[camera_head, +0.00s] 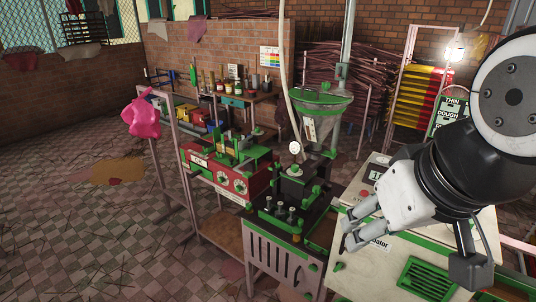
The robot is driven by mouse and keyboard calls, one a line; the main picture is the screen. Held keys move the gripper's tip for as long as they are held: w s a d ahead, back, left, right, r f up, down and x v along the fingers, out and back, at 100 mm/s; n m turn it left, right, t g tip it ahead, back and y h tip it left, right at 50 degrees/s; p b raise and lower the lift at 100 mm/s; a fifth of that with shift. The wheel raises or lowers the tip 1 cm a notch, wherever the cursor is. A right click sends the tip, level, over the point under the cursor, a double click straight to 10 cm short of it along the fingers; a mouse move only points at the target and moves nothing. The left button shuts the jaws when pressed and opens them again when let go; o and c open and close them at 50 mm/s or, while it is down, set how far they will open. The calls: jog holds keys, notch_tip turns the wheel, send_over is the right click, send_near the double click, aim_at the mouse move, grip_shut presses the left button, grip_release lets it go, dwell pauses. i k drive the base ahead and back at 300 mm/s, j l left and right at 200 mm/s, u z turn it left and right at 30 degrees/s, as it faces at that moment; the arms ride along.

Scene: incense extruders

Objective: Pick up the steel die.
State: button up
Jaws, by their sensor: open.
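Several small steel pieces (280,210) stand on the dark, green-edged top of a stand (276,224) near the bottom middle. They are too small for me to tell which one is the steel die. My gripper (347,233) is at the right of the picture, pointing left. Its fingers are open, with nothing visible between them. It is over or close to a cream and green panel, to the right of the steel pieces and apart from them.
A dark machine with a green-ringed funnel (321,97) rises behind the stand. A red and green machine (231,172) with dials is to its left. The cream panel (400,270) fills the lower right. A pink bag (143,115) hangs on a post. The tiled floor (75,225) at left is mostly open.

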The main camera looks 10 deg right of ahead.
aim_at(280, 214)
jog(key=i+j+z, duration=0.3)
jog(key=i+j, duration=0.45)
jog(key=i, duration=0.15)
